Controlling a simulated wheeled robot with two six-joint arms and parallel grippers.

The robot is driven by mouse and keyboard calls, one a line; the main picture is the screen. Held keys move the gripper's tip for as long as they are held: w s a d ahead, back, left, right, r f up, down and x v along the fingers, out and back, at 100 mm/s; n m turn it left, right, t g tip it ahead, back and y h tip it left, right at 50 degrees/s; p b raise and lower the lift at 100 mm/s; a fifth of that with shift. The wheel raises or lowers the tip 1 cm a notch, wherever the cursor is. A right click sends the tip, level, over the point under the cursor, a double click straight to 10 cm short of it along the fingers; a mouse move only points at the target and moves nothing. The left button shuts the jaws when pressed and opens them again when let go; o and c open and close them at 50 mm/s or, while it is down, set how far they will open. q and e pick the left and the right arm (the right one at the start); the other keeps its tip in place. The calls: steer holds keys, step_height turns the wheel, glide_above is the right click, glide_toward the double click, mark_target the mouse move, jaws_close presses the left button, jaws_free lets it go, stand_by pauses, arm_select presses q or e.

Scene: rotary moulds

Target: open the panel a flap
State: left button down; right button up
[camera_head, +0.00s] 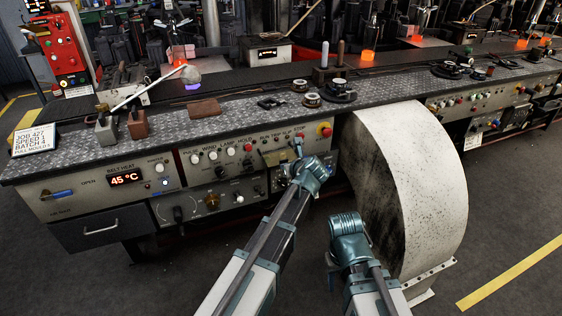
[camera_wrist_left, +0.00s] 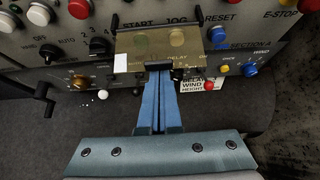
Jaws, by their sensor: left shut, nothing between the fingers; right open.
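The panel A flap (camera_head: 277,158) is a tan, smoky cover on the front panel of the bench. In the left wrist view the flap (camera_wrist_left: 140,42) lies below the START and JOG labels, and two round buttons show dimly through it.
A red E-stop button (camera_head: 326,131) sits right of the flap. A crank handle (camera_wrist_left: 42,92) and a brass knob (camera_wrist_left: 79,82) are at the left in the wrist view. The large pale drum (camera_head: 425,165) stands on the right. The floor in front is clear.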

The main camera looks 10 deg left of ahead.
arm_select(q)
steer(key=shift+w+a+r+g+h+p, duration=0.45)
steer(key=shift+r+g+p, duration=0.65)
steer(key=shift+p, duration=1.35)
steer(key=shift+w+a+r+g+h+p, duration=0.15)
steer(key=shift+w+r+g+h+p, duration=0.5)
steer(key=shift+r+p, duration=1.25)
steer(key=shift+w+a+r+g+h+p, duration=0.3)
steer(key=shift+r+g+h+p, duration=0.6)
steer(key=shift+p, duration=2.1)
steer(key=shift+w+f, duration=0.1)
steer(key=shift+f, duration=0.05)
steer(key=shift+r+p, duration=0.85)
steer(key=shift+p, duration=0.05)
steer(key=shift+f, duration=0.1)
